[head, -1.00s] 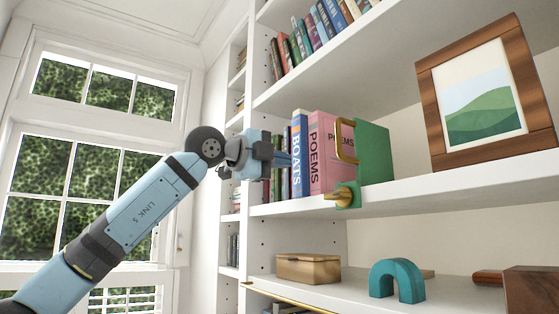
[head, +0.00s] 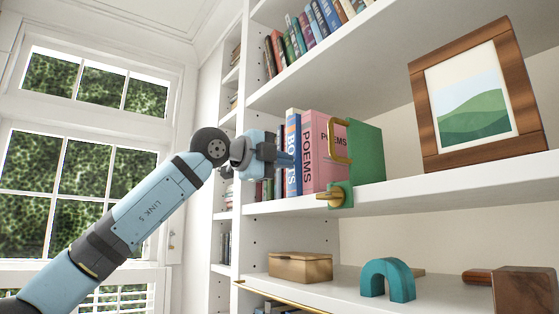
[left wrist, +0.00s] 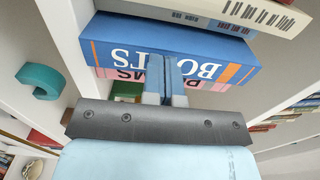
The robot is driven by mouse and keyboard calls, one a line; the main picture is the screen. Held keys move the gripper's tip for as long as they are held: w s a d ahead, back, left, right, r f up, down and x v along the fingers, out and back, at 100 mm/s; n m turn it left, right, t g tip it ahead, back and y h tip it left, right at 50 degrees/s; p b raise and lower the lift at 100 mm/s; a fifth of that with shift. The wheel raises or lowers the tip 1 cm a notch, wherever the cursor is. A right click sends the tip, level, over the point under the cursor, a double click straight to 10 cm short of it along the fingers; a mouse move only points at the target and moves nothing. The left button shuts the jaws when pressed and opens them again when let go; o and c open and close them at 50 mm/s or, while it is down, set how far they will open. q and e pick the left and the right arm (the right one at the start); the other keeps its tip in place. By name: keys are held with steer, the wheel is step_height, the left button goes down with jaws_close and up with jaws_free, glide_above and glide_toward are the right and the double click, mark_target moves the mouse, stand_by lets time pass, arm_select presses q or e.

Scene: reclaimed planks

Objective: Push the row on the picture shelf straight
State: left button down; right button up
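The row on the middle shelf (head: 400,192) holds a blue book lettered BOATS (head: 292,128), a pink book lettered POEMS (head: 318,160) and a green bookend-like block (head: 367,150) with brass fittings. Darker spines stand left of the blue book, partly hidden by my gripper. My left gripper (head: 290,160) is shut, its fingertips in front of the blue spine. In the left wrist view the closed fingers (left wrist: 166,66) overlap the blue BOATS spine (left wrist: 120,45); whether they touch it I cannot tell. The pink book (left wrist: 127,73) shows just beyond. My right gripper is not in view.
A wooden picture frame (head: 428,112) stands right of the row. The shelf below carries a tan box (head: 300,267), a teal arch (head: 388,278) and a brown wooden block (head: 525,290). More books (head: 315,30) stand on the shelf above. A window is at left.

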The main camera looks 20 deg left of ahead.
arm_select(q)
steer(key=shift+x, duration=1.15)
steer(key=shift+w+d+p, duration=0.25)
steer(key=shift+p, duration=0.05)
steer(key=shift+w+d, duration=0.15)
steer(key=shift+w, duration=0.05)
steer(key=shift+f, duration=0.1)
steer(key=b+v, duration=0.3)
steer(key=v, duration=0.1)
stand_by(0.4)
